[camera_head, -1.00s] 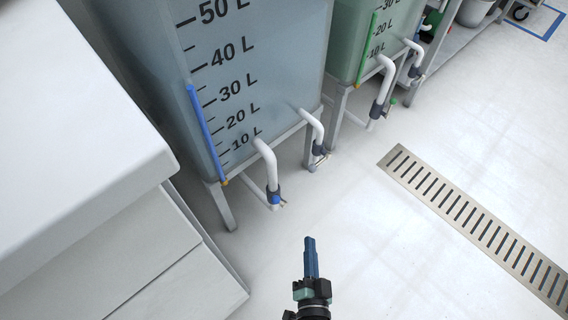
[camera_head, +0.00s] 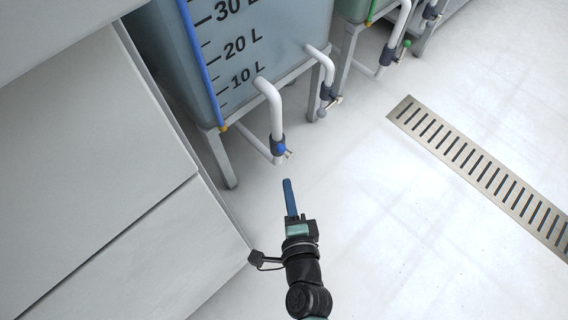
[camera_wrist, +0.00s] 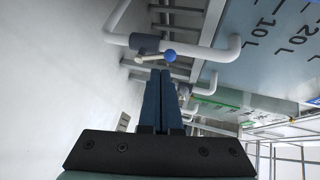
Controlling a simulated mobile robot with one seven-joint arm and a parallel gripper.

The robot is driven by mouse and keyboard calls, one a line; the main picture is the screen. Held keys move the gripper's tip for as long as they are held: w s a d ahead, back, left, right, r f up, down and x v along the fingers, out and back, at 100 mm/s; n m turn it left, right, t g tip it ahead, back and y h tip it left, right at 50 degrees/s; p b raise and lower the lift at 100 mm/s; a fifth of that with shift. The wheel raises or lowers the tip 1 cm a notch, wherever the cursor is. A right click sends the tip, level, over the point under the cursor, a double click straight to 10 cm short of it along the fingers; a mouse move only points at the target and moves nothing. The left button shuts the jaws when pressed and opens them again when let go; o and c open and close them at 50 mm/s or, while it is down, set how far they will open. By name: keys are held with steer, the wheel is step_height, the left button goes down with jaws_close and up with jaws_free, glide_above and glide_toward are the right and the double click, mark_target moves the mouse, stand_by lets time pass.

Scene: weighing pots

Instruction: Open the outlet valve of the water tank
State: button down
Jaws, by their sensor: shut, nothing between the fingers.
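The water tank (camera_head: 285,30) is a translucent bluish tank with litre marks on a grey metal stand. A white outlet pipe (camera_head: 275,105) bends down from its front to a dark valve body (camera_head: 277,142) with a blue ball-ended handle (camera_head: 281,150). In the wrist view the blue ball (camera_wrist: 170,54) sits on a pale lever (camera_wrist: 153,58) beside the dark valve body (camera_wrist: 145,43), just beyond my fingertips. My gripper (camera_head: 287,182) is shut and empty, its blue fingers pointing up at the valve from below with a gap between. My fingers also show in the wrist view (camera_wrist: 160,75).
A second white pipe (camera_head: 327,70) with its own valve (camera_head: 328,95) stands to the right on the same tank. A greenish tank (camera_head: 352,10) is behind it. A white cabinet (camera_head: 120,190) stands close at left. Floor with a drain grate (camera_head: 480,165) is open at right.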

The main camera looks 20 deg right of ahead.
mark_target(284, 149)
steer(key=w+d, duration=0.2)
steer(key=w, duration=0.4)
steer(key=shift+w+f+b, duration=0.35)
steer(key=p, duration=0.1)
steer(key=r+p, duration=0.1)
steer(key=p, duration=0.1)
steer(key=shift+w+d+r+m, duration=0.15)
steer(key=shift+d+m, duration=0.15)
steer(key=d+y+p, duration=0.1)
steer(key=p, duration=0.1)
steer(key=w+d+m+g+p, duration=0.1)
steer(key=p, duration=0.1)
steer(key=shift+d+r+m+g+y, duration=0.15)
steer(key=shift+d+m+g+y, duration=0.15)
steer(key=shift+d+y, duration=0.1)
steer(key=shift+a+r+p, duration=0.1)
steer(key=shift+r+p, duration=0.05)
steer(key=shift+p, duration=0.15)
